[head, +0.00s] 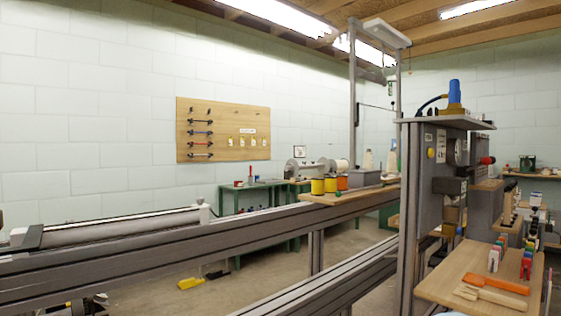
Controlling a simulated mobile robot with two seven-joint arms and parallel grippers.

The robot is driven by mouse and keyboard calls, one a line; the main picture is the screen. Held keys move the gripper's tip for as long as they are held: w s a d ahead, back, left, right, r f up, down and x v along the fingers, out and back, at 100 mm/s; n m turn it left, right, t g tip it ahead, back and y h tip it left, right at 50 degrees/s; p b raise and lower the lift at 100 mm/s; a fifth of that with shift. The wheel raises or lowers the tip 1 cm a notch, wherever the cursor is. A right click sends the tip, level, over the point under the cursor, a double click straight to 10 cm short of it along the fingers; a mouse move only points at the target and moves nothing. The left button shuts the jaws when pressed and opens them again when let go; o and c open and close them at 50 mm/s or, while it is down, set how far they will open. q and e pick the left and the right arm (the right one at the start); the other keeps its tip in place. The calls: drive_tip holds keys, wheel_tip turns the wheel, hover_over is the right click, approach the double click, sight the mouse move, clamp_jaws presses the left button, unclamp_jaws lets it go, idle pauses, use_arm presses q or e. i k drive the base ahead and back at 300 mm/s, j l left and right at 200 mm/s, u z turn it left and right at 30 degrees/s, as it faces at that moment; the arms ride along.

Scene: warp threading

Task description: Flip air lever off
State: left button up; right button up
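A grey machine panel (420,185) stands upright at the right. It carries a yellow round button (431,153), a round gauge-like part (461,152) and a red-ended knob or handle (487,160) sticking out to the right. A dark block with a short downward part (450,187) sits below the gauge. I cannot tell which of these parts is the air lever, or its position. Neither of my grippers is in view.
A wooden shelf (420,289) at the lower right holds an orange-handled tool (494,283), a wooden brush (490,298) and small clips. Long grey rails (180,245) cross the front. A board with yellow spools (317,187) rests on them. Green tables stand behind.

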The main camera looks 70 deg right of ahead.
sight(486, 160)
drive_tip(key=z, duration=3.35)
drive_tip(key=i+l+z, duration=0.5)
drive_tip(key=i+z, duration=0.3)
drive_tip(key=i, duration=0.15)
